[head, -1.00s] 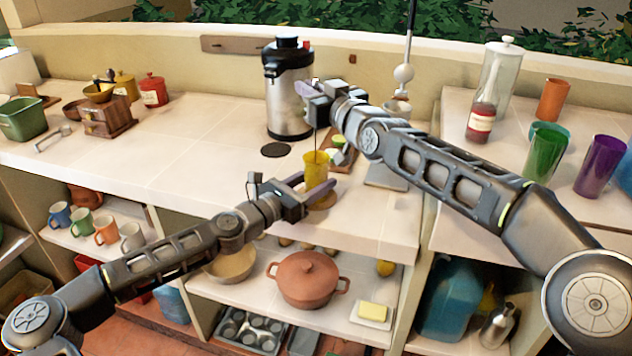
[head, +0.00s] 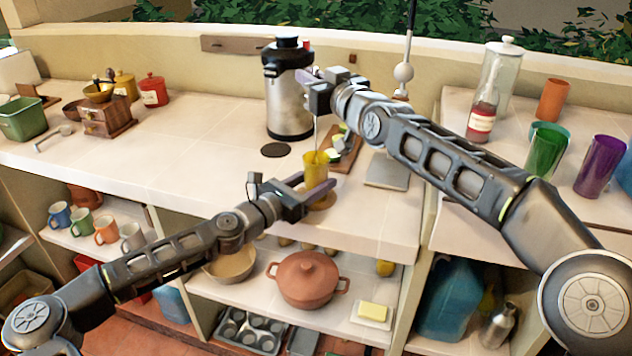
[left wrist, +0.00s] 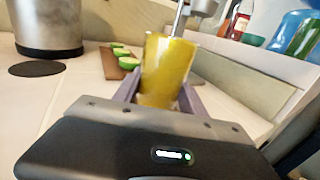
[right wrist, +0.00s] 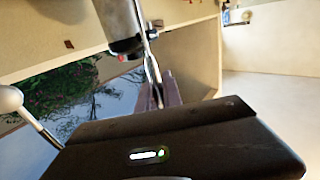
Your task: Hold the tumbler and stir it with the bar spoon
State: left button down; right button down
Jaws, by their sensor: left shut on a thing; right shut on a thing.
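The yellow tumbler (head: 314,170) stands upright near the counter's front edge. It also shows in the left wrist view (left wrist: 166,72), between the purple fingers. My left gripper (head: 318,190) is shut on it from the near side. My right gripper (head: 308,84) is above the tumbler, in front of the steel dispenser, shut on the bar spoon (right wrist: 151,66). The spoon's thin shaft (head: 316,134) hangs down from it to the tumbler's mouth. In the left wrist view the shaft (left wrist: 179,18) meets the rim; the spoon's lower end is hidden by the tumbler.
A steel dispenser (head: 288,100) stands close behind, with a dark round mat (head: 275,150) in front. A board (head: 349,155) with green fruit pieces lies right of the tumbler. Green (head: 546,152) and purple (head: 600,166) tumblers stand far right. The counter's left middle is clear.

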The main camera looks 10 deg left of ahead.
jog(key=shift+r, duration=2.3)
jog(key=shift+r, duration=2.5)
pick_arm(q)
jog(key=c, duration=0.6)
grip_release()
jog(key=v, duration=1.2)
